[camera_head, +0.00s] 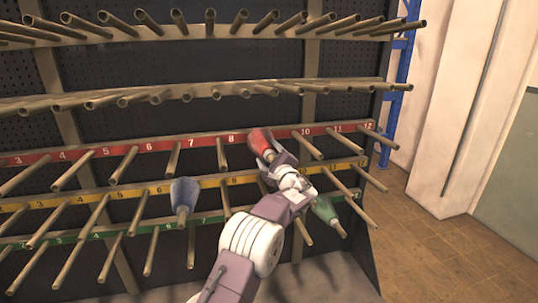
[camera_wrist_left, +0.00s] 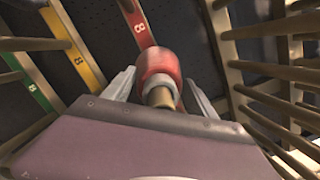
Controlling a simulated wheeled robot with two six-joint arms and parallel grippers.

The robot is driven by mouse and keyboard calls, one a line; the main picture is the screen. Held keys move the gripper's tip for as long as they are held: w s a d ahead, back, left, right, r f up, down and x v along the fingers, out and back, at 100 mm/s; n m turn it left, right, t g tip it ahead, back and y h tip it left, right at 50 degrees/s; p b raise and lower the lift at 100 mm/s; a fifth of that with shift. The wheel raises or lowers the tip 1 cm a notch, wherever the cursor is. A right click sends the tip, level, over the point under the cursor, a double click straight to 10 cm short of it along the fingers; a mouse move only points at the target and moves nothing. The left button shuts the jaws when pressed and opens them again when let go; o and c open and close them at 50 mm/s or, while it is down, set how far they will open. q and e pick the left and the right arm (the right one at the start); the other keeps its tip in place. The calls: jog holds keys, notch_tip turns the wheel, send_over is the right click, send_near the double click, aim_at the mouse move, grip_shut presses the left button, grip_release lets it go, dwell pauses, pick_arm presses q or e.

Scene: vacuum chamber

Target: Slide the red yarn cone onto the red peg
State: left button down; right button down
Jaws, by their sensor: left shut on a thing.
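The red yarn cone (camera_head: 260,142) is at the red rail (camera_head: 190,143), right of the number 8 and left of the number 10. My left gripper (camera_head: 277,160) is shut on its near end. In the left wrist view the red cone (camera_wrist_left: 158,66) lies between the two fingers of the left gripper (camera_wrist_left: 160,90), its wide end towards the red rail. A tan rod end sticks out of its pale narrow collar towards me, and looks like a peg through the cone. The cone hides the peg's base and its number. My right gripper is not in view.
A blue cone (camera_head: 184,193) sits on a lower peg to the left, and a green cone (camera_head: 326,208) on one to the lower right. Rows of bare pegs (camera_head: 124,164) stick out on both sides and above. Open floor (camera_head: 440,255) lies at the right.

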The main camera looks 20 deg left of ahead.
pick_arm(q)
jog(key=shift+w+a+r, duration=0.1)
jog(key=shift+w+r, duration=0.05)
jog(key=shift+c, duration=1)
grip_release()
jog(key=shift+f, duration=0.25)
jog(key=b+v, duration=0.3)
jog(key=v, duration=0.6)
jog(key=shift+b, duration=0.3)
jog(key=shift+r, duration=0.1)
